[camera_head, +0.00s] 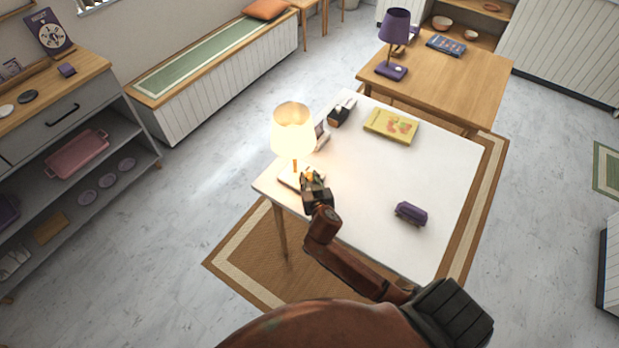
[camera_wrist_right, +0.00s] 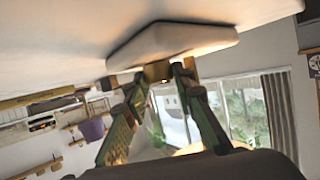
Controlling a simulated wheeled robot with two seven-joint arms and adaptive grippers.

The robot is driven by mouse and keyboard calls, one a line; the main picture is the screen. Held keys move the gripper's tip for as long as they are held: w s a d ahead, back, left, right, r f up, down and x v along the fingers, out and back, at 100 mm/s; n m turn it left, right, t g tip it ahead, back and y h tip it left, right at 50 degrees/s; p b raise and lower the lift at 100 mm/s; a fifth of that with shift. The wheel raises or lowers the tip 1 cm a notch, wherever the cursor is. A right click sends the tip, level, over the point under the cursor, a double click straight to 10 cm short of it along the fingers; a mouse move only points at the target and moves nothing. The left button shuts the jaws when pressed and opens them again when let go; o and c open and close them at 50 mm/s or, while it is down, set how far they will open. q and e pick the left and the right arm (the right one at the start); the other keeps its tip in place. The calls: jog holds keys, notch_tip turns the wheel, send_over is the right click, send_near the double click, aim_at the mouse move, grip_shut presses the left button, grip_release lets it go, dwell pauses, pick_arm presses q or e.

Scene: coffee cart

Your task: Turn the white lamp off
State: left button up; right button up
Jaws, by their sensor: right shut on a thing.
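The white lamp (camera_head: 292,130) stands at the left corner of the white table and its shade glows warm, so it is lit. Its pale base is partly hidden behind my right gripper (camera_head: 310,183) in the head view. In the right wrist view, which is turned upside down, the white lamp base (camera_wrist_right: 175,42) shows with a small brass-coloured knob (camera_wrist_right: 157,71) at its edge. The fingertips of my right gripper (camera_wrist_right: 158,78) are closed on this knob. My left gripper is in neither view.
The white table (camera_head: 445,175) also bears a yellow book (camera_head: 391,126), a dark box (camera_head: 341,112), a small frame (camera_head: 321,136) and a purple object (camera_head: 411,213). A purple lamp (camera_head: 395,28) stands on the wooden table (camera_head: 455,75) behind. The table's middle is clear.

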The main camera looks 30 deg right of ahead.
grip_shut()
